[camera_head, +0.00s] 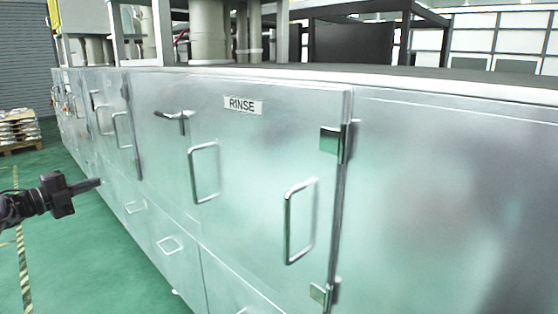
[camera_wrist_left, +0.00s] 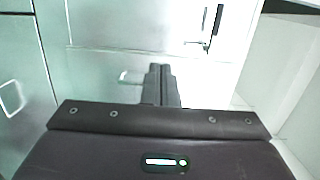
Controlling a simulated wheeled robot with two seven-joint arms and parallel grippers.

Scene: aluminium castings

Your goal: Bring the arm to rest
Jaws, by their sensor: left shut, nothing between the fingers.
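My left gripper (camera_head: 92,184) comes in from the left edge of the head view, black and pointing right. It is shut and empty, in the air over the green floor, apart from the steel cabinet (camera_head: 440,200). In the left wrist view its two fingers (camera_wrist_left: 161,68) lie together, pointing at a pale metal surface. My right gripper is not in view.
The RINSE door (camera_head: 265,150) looks closed, with two bar handles, a lever latch (camera_head: 174,115) and hinges at right. Cabinet fronts run back to the left. A pallet of castings (camera_head: 18,130) stands far left. The green floor (camera_head: 90,260) beside the cabinet is clear.

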